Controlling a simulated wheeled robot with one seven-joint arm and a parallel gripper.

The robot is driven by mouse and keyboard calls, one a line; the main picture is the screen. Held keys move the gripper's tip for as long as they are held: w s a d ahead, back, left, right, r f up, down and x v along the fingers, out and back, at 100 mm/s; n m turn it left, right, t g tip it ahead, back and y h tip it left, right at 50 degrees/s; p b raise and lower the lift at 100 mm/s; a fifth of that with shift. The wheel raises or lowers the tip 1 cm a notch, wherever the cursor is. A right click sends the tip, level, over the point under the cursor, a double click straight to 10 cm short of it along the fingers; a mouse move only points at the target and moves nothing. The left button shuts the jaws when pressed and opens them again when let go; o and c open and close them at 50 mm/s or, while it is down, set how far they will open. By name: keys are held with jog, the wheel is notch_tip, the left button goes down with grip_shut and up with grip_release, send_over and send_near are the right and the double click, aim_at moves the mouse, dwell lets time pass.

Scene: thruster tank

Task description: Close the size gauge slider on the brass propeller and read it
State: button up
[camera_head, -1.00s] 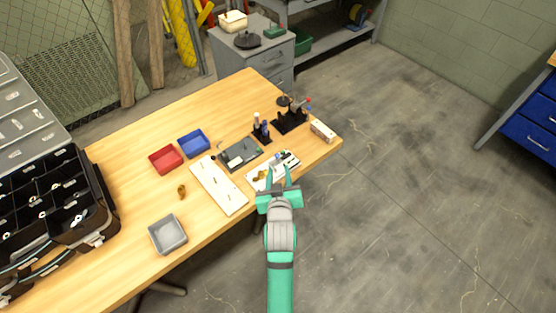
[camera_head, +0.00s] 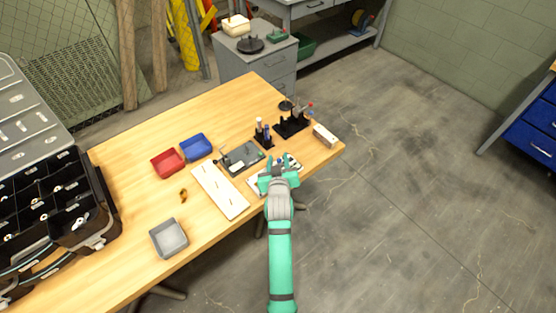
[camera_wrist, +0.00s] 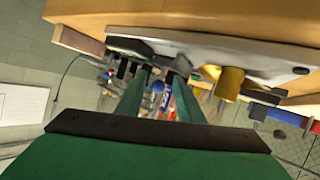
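The size gauge is a white board (camera_head: 254,184) at the table's near right edge, mostly hidden by my gripper in the head view. In the wrist view the board (camera_wrist: 225,50) appears tilted across the top. A brass piece (camera_wrist: 229,82), likely the propeller, sits on it to the right of my fingers. My gripper (camera_wrist: 162,70) has two green fingers with a gap between them. Dark grey parts of the gauge are close to the fingertips; I cannot tell whether they touch or which is the slider. In the head view my gripper (camera_head: 272,173) is over the gauge.
A long white board (camera_head: 220,190) and a dark grey plate (camera_head: 241,158) lie left of the gauge. Black stands (camera_head: 292,124) and a small box (camera_head: 325,135) are beyond it. Another brass piece (camera_head: 183,196) lies near the grey tray (camera_head: 168,238).

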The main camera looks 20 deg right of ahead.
jog(key=shift+s+d, duration=0.1)
jog(key=shift+d, duration=0.15)
jog(key=shift+c, duration=0.9)
grip_shut()
jog(key=shift+s+a, duration=0.15)
jog(key=shift+a, duration=0.4)
jog(key=shift+s+a, duration=0.15)
jog(key=shift+a, duration=0.4)
jog(key=shift+o, duration=0.9)
grip_release()
jog(key=shift+a, duration=0.1)
jog(key=shift+s+r, duration=0.1)
jog(key=shift+s, duration=0.05)
jog(key=v, duration=0.9)
jog(key=shift+s, duration=0.1)
jog(key=shift+s+a+r, duration=0.25)
jog(key=shift+s+r, duration=0.05)
jog(key=shift+s, duration=0.25)
